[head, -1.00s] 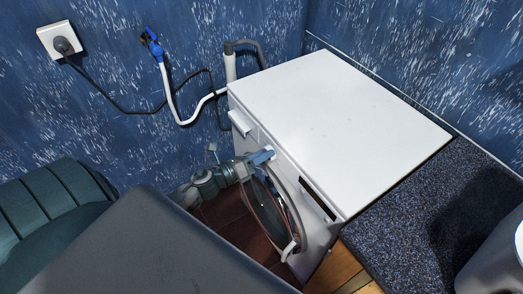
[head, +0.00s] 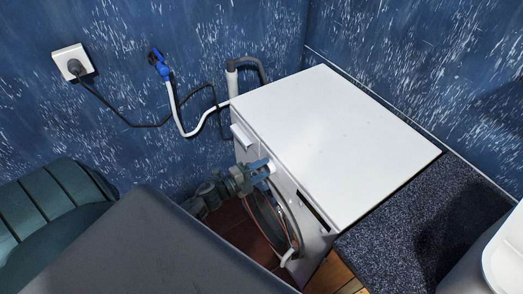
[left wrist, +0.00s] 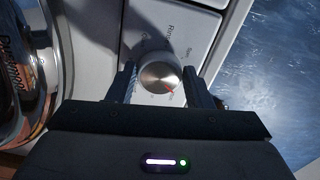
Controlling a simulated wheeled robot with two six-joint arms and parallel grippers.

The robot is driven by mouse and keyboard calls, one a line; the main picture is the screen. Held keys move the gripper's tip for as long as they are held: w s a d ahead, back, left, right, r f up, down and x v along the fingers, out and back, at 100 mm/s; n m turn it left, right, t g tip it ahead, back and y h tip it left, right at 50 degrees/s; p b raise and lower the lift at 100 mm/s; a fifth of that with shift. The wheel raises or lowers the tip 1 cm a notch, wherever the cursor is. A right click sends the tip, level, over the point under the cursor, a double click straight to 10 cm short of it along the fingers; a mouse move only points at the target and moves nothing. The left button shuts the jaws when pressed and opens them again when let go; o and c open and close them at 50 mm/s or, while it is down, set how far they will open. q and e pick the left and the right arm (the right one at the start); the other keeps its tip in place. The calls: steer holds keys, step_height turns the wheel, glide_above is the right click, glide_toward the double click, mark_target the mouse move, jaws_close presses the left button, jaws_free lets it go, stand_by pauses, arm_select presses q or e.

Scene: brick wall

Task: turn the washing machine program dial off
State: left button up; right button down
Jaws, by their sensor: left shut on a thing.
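The white washing machine (head: 335,140) stands in the corner, its front facing lower left. Its silver program dial (left wrist: 160,77) is round with a red mark, which points to the lower right in the left wrist view. My left gripper (head: 266,171) is at the upper front panel of the machine. In the left wrist view its dark fingers (left wrist: 160,82) stand on either side of the dial, shut on it. The panel print around the dial is partly readable but too small to tell the settings. My right gripper is not in view.
A detergent drawer (head: 241,137) is at the panel's far end. A hose (head: 183,128) and a power cable run along the blue wall. A dark speckled counter (head: 395,220) adjoins the machine at right.

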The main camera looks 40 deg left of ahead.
arm_select(q)
steer(key=n+p, duration=0.1)
steer(key=n, duration=0.1)
steer(key=shift+r+n+p, duration=0.15)
steer(key=shift+n+p, duration=0.2)
steer(key=shift+n, duration=0.05)
steer(key=n+p, duration=0.1)
steer(key=n, duration=0.2)
steer(key=shift+d+p, duration=0.1)
steer(key=shift+p, duration=0.25)
steer(key=shift+f+n+p, duration=0.25)
steer(key=shift+n+p, duration=0.1)
steer(key=shift+n, duration=0.35)
steer(key=o, duration=1)
steer(key=shift+f, duration=0.1)
steer(key=shift+b+v, duration=1.55)
steer(key=shift+v, duration=3.8)
